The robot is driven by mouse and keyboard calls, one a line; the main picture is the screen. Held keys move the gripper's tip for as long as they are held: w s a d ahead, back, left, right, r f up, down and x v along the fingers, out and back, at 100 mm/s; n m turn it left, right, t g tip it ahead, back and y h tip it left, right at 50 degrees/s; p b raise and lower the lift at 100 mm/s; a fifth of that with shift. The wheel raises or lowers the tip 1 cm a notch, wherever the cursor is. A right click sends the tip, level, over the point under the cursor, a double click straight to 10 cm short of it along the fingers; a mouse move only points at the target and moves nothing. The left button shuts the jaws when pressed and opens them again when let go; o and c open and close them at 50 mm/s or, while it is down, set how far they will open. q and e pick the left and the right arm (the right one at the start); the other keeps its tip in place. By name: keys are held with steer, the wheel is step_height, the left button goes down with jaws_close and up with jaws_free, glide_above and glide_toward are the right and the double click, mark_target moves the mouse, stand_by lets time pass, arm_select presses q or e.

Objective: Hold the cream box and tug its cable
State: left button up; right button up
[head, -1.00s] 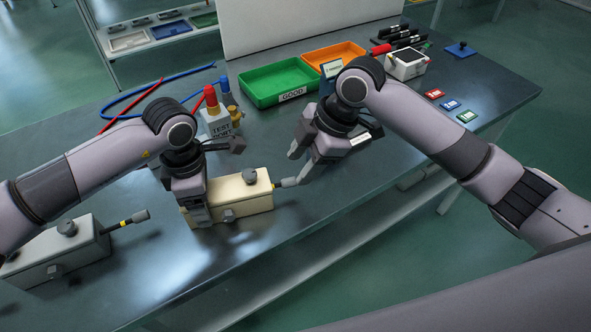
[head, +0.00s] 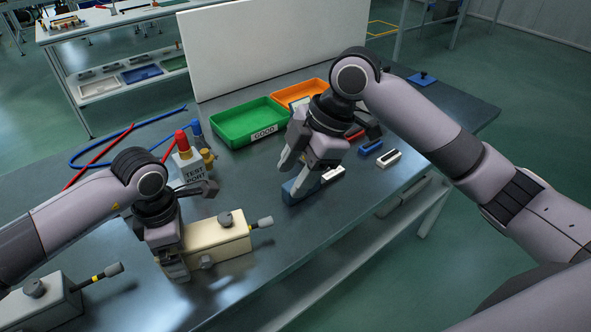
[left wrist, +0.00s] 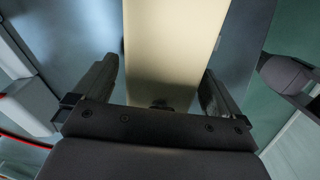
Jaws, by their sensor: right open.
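The cream box (head: 218,247) stands on the bench in the head view, with a dark knob on top. Its short cable (head: 262,224) sticks out of the right end with a grey plug.
A grey box (head: 40,305) with a cable is at the lower left. The test port (head: 195,172) stands behind the cream box. The green tray (head: 245,118) and orange tray (head: 297,92) are at the back. A blue piece (head: 300,190) lies below my right gripper.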

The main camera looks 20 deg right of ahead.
arm_select(q)
step_height(320, 180, up, 12)
steer(key=shift+f, duration=0.15)
steer(key=shift+a+r, duration=0.2)
steer(key=shift+r, duration=0.1)
steer(key=a+r, duration=0.2)
steer(key=a, duration=0.1)
steer(key=a+p, duration=0.1)
steer(key=shift+s+a+r, duration=0.15)
steer(key=shift+a+r, duration=0.2)
steer(key=shift+r, duration=0.05)
stand_by(0.4)
